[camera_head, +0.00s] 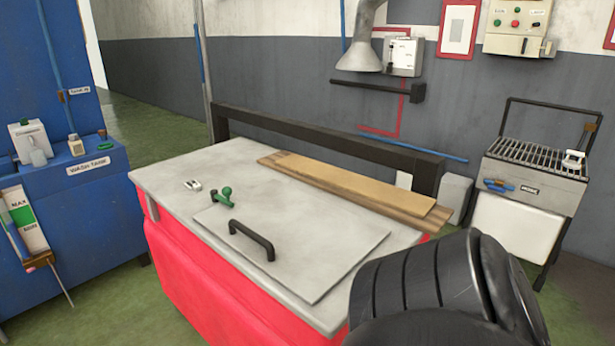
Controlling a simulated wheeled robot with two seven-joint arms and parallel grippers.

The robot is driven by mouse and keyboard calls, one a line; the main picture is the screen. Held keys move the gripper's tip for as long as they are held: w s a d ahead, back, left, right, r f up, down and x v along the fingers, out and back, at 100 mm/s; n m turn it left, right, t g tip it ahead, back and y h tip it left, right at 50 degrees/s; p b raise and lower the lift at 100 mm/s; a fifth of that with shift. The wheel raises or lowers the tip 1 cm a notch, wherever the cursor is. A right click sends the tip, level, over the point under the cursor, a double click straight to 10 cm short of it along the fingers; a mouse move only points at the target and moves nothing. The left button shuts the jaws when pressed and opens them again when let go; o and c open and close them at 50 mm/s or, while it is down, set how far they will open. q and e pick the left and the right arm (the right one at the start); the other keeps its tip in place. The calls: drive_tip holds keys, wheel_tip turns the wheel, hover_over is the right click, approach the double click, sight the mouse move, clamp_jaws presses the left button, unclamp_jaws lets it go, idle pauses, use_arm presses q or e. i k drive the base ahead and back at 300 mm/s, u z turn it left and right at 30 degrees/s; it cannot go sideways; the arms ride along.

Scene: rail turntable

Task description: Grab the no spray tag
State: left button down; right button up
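I cannot make out any tag that reads "no spray". A small brown piece (40,260) hangs under the MAX level gauge at the left, but I cannot read it. A small pale metal item (193,185) lies on the grey top of the red table, and I cannot tell what it is. A red-framed white sign (459,28) is on the back wall, too small to read. Neither of my grippers is in view. A black ribbed part at the bottom right is probably one of my arms.
The grey tabletop (165,178) carries a hatch panel with a black handle (252,240), a green-knobbed latch (222,195) and wooden boards (350,185). A blue wash tank (80,210) stands left. A grated cart (535,165) stands right. Green floor is open behind the tank.

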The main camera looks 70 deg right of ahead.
sight(194, 186)
drive_tip(key=z, duration=0.65)
drive_tip(key=i, duration=2.05)
drive_tip(key=z, duration=0.4)
